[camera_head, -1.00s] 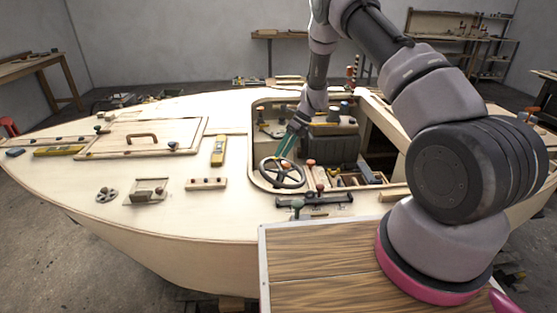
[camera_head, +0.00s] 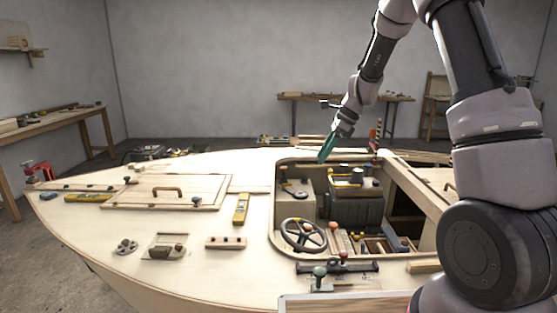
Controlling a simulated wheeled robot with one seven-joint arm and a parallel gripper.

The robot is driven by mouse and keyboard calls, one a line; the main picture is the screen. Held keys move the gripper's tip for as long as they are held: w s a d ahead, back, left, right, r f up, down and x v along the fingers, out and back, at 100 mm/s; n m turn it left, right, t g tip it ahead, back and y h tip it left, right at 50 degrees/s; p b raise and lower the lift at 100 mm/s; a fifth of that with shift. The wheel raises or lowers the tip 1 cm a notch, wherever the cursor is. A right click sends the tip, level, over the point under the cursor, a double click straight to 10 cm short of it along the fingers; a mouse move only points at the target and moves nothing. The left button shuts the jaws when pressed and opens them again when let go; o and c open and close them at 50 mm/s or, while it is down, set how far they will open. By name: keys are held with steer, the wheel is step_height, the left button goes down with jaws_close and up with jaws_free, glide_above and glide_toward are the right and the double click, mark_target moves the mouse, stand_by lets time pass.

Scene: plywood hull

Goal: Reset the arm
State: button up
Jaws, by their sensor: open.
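My arm rises on the right side of the head view and bends over toward the boat's cockpit. My gripper (camera_head: 327,148) has teal fingers pointing down and to the left. It hangs in the air above the far edge of the cockpit, apart from the black steering wheel (camera_head: 303,235) below it. I see nothing held between the fingers. The gap between them is hard to make out from this side.
The cockpit (camera_head: 350,205) holds boxes and small parts. Workbenches (camera_head: 62,122) stand along the walls. The air left of my arm is clear.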

steer(key=s+d+r+n+t, duration=0.2)
steer(key=s+d+r+n, duration=0.15)
steer(key=s+r, duration=0.45)
steer(key=s+d+r+n+t+h, duration=0.1)
steer(key=s+d+r+n+t, duration=0.1)
steer(key=s+r+n, duration=0.4)
steer(key=s+d+r+n+t+h, duration=0.2)
steer(key=s+d+r+n, duration=0.2)
steer(key=s, duration=1.1)
step_height(320, 180, up, 3)
steer(key=shift+d+f+n+t+h, duration=0.15)
steer(key=shift+d+n+t+h, duration=0.2)
steer(key=shift+n, duration=0.5)
